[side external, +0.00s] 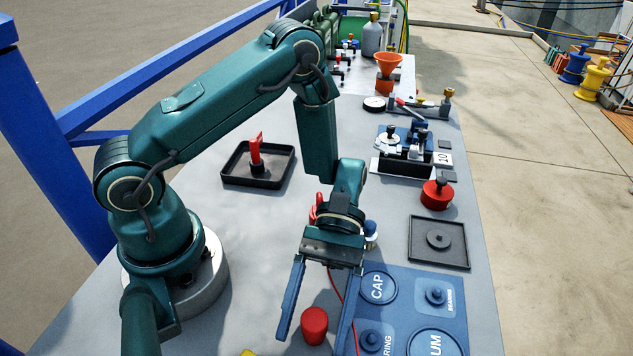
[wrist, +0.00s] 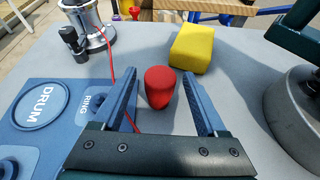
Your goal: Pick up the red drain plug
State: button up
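The red drain plug (side external: 314,325) is a small tapered red cylinder standing upright on the grey table. In the wrist view the plug (wrist: 160,87) sits between the two blue fingers, with a gap on each side. My gripper (side external: 316,338) is open and points down over the plug; it also shows in the wrist view (wrist: 163,95). Nothing is held. In the side view, the right finger stands between the plug and the blue mat.
A blue mat (side external: 400,272) with labelled spots lies beside my gripper. A yellow block (wrist: 192,48) stands just beyond the plug. A thin red cord (wrist: 112,62) runs past one finger. A black tray (side external: 230,178) holds a red-handled item; a red knobbed part (side external: 437,196) stands at right.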

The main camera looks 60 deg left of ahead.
grip_shut()
